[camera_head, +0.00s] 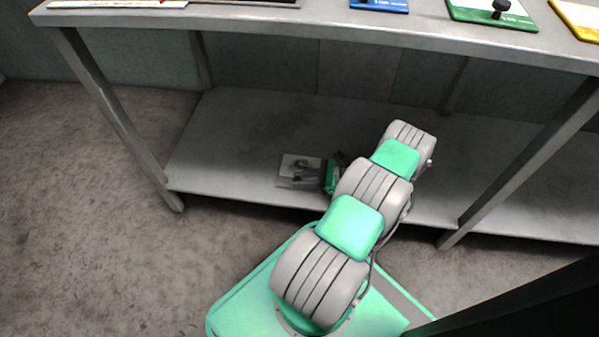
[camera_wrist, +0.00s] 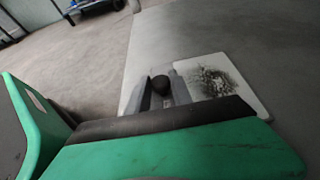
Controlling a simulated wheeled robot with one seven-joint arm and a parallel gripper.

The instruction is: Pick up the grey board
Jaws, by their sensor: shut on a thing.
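The grey board (camera_head: 288,179) is a small pale plate at the front of the lower shelf in the head view. In the wrist view the board (camera_wrist: 246,97) shows a dark speckled patch and a round black knob (camera_wrist: 161,84). My gripper (camera_head: 303,171) is over the board in the head view. In the wrist view my gripper (camera_wrist: 161,87) has its two grey fingers shut on the knob, one on each side. The fingers hide part of the board. I cannot tell whether the board rests on the shelf or is slightly above it.
The lower shelf (camera_head: 245,130) is bare around the board. The table top (camera_head: 250,18) overhangs it and holds a blue board (camera_head: 378,5), a green board (camera_head: 480,12) with a black knob and a yellow board (camera_head: 580,18). A table leg (camera_head: 115,115) stands at the left.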

